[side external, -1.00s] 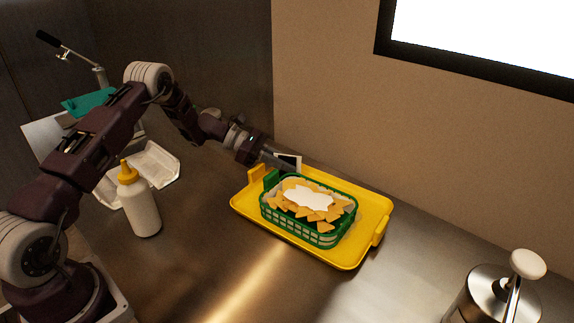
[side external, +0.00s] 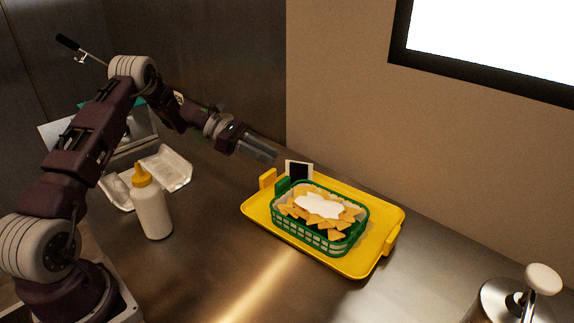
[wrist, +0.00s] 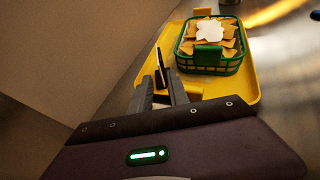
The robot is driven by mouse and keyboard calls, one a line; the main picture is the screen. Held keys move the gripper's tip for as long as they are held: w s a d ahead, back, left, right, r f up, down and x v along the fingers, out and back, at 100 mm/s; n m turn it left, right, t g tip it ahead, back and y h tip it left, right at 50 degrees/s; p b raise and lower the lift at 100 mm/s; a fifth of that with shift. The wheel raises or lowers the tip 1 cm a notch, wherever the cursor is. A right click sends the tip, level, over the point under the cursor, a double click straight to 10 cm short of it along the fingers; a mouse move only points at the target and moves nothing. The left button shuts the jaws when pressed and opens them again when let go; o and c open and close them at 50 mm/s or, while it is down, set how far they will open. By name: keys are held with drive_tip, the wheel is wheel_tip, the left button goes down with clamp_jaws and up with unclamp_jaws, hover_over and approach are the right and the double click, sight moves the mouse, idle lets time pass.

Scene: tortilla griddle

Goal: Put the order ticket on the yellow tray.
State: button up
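The order ticket (side external: 299,170), a small white card with a dark square, stands upright at the back left part of the yellow tray (side external: 380,217), behind the green basket. In the wrist view the ticket (wrist: 161,70) shows nearly edge-on, over the yellow tray (wrist: 252,85). Its lower edge is hard to see.
A green basket (side external: 316,238) of chips with white topping sits on the tray. A yellow-capped bottle (side external: 151,208) and an open white box (side external: 165,170) stand to the left. A metal pump container (side external: 505,300) is at the front right. A wall runs behind the tray.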

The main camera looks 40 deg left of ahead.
drive_tip(key=shift+v, duration=1.2)
drive_tip(key=s+d+r+m+g+y, duration=0.55)
drive_tip(key=s+d+r+m, duration=0.75)
drive_tip(key=s+d+r, duration=0.35)
drive_tip(key=s+m+t+y, duration=0.5)
drive_tip(key=s+m, duration=0.5)
drive_tip(key=s, duration=0.8)
drive_tip(key=shift+s+d+f+m+y, duration=0.3)
drive_tip(key=shift+s+f+y, duration=0.05)
drive_tip(key=shift+y, duration=0.3)
